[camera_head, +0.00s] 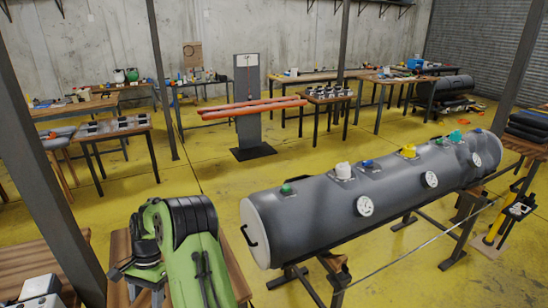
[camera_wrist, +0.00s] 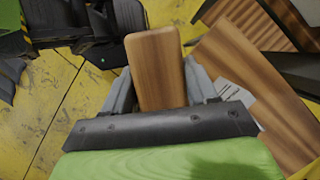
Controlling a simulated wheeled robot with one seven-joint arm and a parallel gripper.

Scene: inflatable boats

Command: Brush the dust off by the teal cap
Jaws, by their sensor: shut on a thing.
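A long dark grey inflatable tube (camera_head: 325,215) lies on a stand at the right in the head view. The teal cap (camera_head: 455,136) is on its top, near the far right end. Dust beside it is too small to make out. In the wrist view my gripper (camera_wrist: 160,84) is shut on a wooden block (camera_wrist: 156,62) with rounded corners, perhaps a brush. Its bristles, if any, are hidden. My gripper is not clear in the head view; my green arm is folded at the lower left, far from the teal cap.
The tube also bears a green cap (camera_head: 286,188), a white cap (camera_head: 343,170), a yellow fitting (camera_head: 408,151) and round white gauges (camera_head: 365,206). A wooden tabletop (camera_wrist: 235,75) lies below my gripper. Posts stand around; yellow floor is open behind the tube.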

